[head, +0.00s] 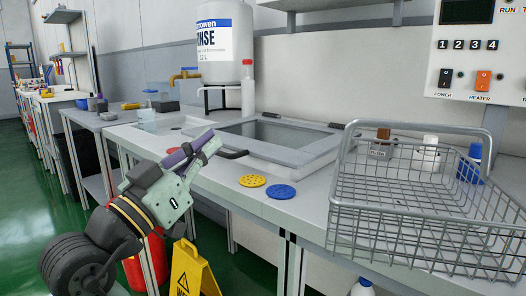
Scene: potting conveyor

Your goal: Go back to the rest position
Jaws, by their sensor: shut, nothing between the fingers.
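My gripper (206,150) is in the head view at the lower left, raised in front of the bench (310,212). Its fingers are shut and point up and to the right. A purple shape shows at the fingers, and I cannot tell whether it is part of the gripper or something behind it. My arm runs down from it to the lower left corner. No task object is named.
A wire basket (345,200) holding several bottles stands at the right. Yellow (252,181) and blue (281,191) discs lie on the bench. A lidded basin (270,135) is behind them. A yellow floor sign (190,270) and a red container (134,270) stand below.

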